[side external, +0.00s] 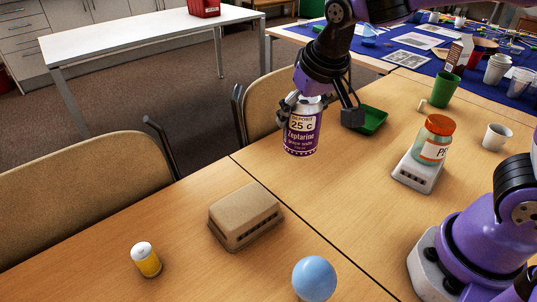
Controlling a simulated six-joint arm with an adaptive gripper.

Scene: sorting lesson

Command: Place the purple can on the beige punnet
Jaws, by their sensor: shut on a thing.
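The purple can (301,138), with a white label patch reading "25 C", is upright in my gripper (318,108). My gripper comes from above and is shut on the can near its top. I cannot tell whether the can's base touches the table or hangs just above it. The beige punnet (244,215) looks upside down, a low box with slots along its front side. It sits on the table in front of the can and to its left, apart from it. Nothing lies on its flat upper face.
A yellow bottle with a white cap (146,260) and a light blue ball (314,279) are near the punnet.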

